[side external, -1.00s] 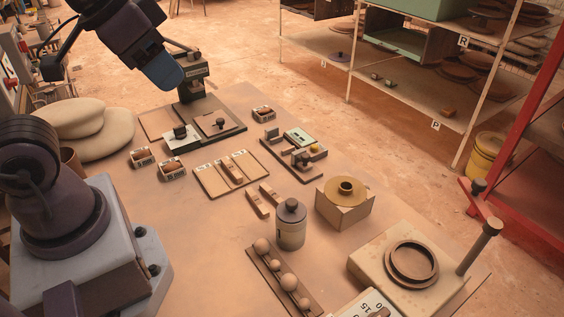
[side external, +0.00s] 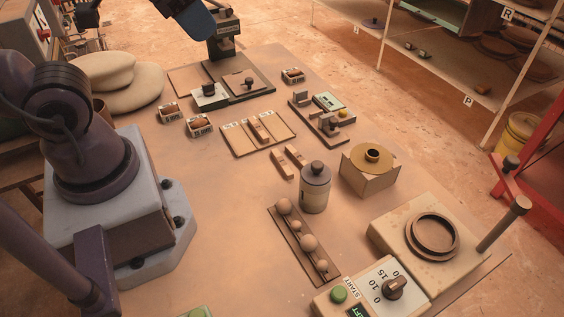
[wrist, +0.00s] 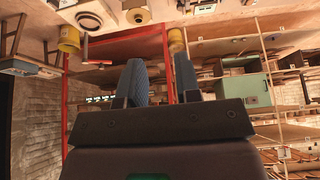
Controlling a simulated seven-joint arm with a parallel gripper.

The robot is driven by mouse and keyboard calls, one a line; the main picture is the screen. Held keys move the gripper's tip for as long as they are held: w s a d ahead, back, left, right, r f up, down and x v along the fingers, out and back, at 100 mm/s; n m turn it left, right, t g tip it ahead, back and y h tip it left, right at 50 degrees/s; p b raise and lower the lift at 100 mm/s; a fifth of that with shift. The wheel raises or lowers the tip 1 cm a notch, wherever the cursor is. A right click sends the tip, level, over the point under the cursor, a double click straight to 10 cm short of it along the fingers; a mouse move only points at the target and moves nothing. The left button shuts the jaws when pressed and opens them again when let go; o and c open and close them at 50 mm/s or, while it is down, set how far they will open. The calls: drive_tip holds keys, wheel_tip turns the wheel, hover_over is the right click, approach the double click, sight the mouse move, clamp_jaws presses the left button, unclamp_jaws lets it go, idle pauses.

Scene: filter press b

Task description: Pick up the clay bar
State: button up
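Small reddish-brown bars lie on the table in the side view. Two lie side by side on bare wood, a nearer bar (side external: 282,166) and a farther bar (side external: 296,157). Another bar (side external: 258,131) rests in the middle of a flat divided tray (side external: 236,146). I cannot tell which is the clay bar. My gripper (wrist: 160,80) shows in the wrist view with two blue fingers apart and nothing visible between them. It points away from the bars, toward the shelves. In the side view its fingertips are not clearly visible; my arm is at the top edge.
A lidded jar (side external: 315,188) stands close to the loose bars. A rack of balls (side external: 292,247), a block with a brass ring (side external: 369,173) and a control box (side external: 378,290) are nearer. Small labelled holders (side external: 199,125) sit left of the tray. Bare table lies left of the jar.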

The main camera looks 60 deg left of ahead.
drive_tip(key=w+a+f+g, duration=0.2)
drive_tip(key=w+f+g, duration=0.15)
drive_tip(key=f, duration=0.25)
drive_tip(key=m+g, duration=0.2)
drive_tip(key=m, duration=1.7)
approach(277, 154)
wheel_tip(277, 154, down, 9)
drive_tip(key=shift+w+f, duration=0.1)
clamp_jaws()
